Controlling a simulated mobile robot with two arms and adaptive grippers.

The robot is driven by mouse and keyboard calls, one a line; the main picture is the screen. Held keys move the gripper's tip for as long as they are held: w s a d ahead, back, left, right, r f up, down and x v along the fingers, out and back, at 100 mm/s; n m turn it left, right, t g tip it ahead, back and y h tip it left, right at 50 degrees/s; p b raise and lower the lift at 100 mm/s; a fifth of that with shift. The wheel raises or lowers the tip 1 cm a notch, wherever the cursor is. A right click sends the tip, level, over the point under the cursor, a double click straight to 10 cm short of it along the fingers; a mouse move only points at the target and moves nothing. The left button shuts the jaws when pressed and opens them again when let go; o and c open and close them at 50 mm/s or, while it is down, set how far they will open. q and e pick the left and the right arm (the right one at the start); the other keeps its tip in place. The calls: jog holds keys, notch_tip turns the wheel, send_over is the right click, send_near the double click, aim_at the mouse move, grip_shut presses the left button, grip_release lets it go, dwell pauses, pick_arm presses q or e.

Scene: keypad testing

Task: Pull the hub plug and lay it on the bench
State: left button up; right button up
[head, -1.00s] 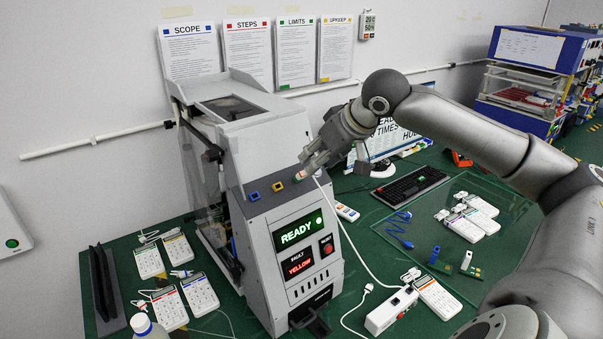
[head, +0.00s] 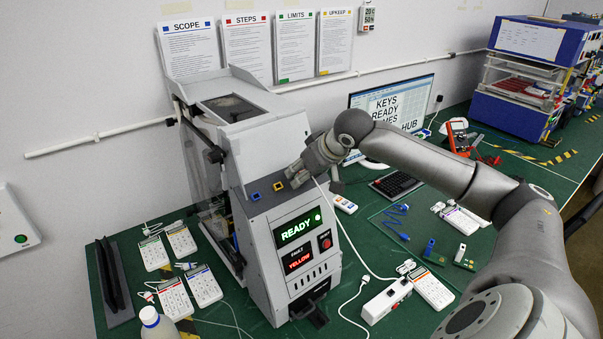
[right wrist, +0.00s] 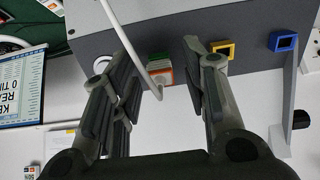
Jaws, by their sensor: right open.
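The hub plug (right wrist: 158,92) is white and sits at a red-and-green socket (right wrist: 159,68) on the grey test machine's ledge, in the right wrist view. Its white cable (right wrist: 121,35) crosses between my fingers. In the head view the cable runs down to the white hub (head: 387,300) on the green bench (head: 255,310). My right gripper (right wrist: 158,58) is open, with one finger on each side of the plug. In the head view my right gripper (head: 294,177) is at the ledge and hides the plug. My left gripper is not in view.
Yellow (head: 278,186) and blue (head: 255,196) sockets sit beside the plug on the ledge. A loose plug (head: 366,280) lies near the hub, with keypads (head: 434,289) beside it. A keyboard (head: 396,184) and monitor (head: 393,103) stand behind.

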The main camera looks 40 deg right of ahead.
jog(key=shift+p, duration=0.75)
dwell(0.8)
grip_shut()
jog(key=shift+r, duration=0.1)
dwell(0.4)
jog(key=shift+b+v, duration=1.4)
jog(key=shift+v, duration=1.6)
